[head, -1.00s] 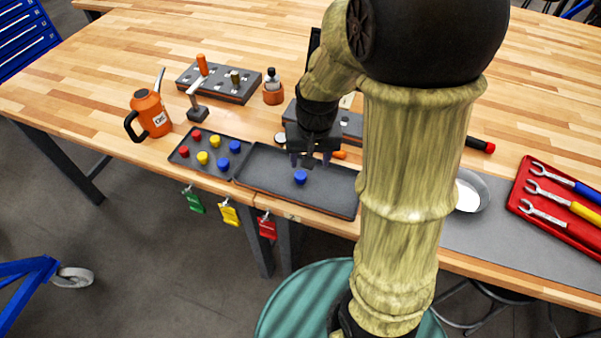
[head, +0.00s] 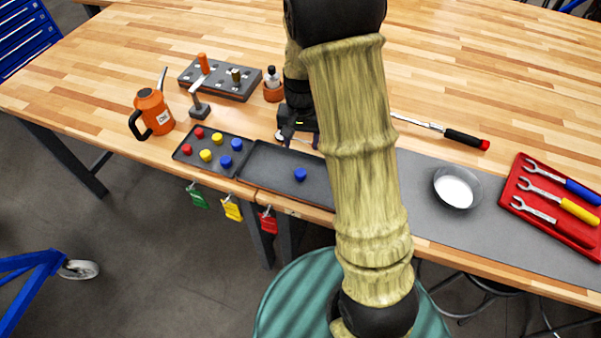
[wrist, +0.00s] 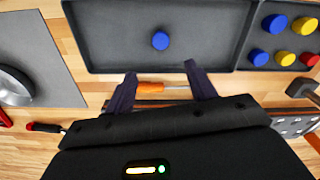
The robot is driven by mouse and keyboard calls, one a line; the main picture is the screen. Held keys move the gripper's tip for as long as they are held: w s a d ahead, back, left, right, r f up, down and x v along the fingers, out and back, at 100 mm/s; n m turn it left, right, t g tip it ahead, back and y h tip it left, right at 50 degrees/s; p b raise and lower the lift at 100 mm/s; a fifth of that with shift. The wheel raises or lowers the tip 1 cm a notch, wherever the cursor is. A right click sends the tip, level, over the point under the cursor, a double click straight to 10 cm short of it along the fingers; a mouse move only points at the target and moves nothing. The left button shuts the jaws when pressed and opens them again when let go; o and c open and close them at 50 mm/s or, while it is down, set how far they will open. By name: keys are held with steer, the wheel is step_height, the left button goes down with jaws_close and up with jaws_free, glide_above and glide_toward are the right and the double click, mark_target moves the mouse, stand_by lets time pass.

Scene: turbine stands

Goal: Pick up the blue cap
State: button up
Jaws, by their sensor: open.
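A blue cap (head: 300,174) sits alone in the larger dark tray (head: 262,180), near its middle. It also shows in the wrist view (wrist: 160,41), ahead of the fingertips and midway between them. My gripper (wrist: 160,76) is open and empty, with its two dark fingers apart and a gap between them and the cap. In the head view my gripper (head: 297,141) is beyond the tray's far edge, partly hidden by my arm. Two more blue caps (head: 225,162) (head: 236,145) sit in the smaller tray at the left.
The smaller tray (head: 204,167) also holds red and yellow caps. An orange-handled tool (wrist: 150,87) lies behind the larger tray, below my fingers in the wrist view. An orange oil can (head: 153,112), a metal bowl (head: 457,188) and a red wrench tray (head: 548,228) stand around.

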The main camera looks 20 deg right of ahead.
steer(key=p, duration=0.2)
glide_above(300, 172)
step_height(300, 172, down, 8)
steer(key=shift+w+d+f, duration=0.1)
steer(key=shift+d+f, duration=0.05)
steer(key=shift+f, duration=0.05)
steer(key=shift+f, duration=0.1)
steer(key=shift+f+p, duration=1.05)
steer(key=shift+f, duration=1.45)
jaws_close()
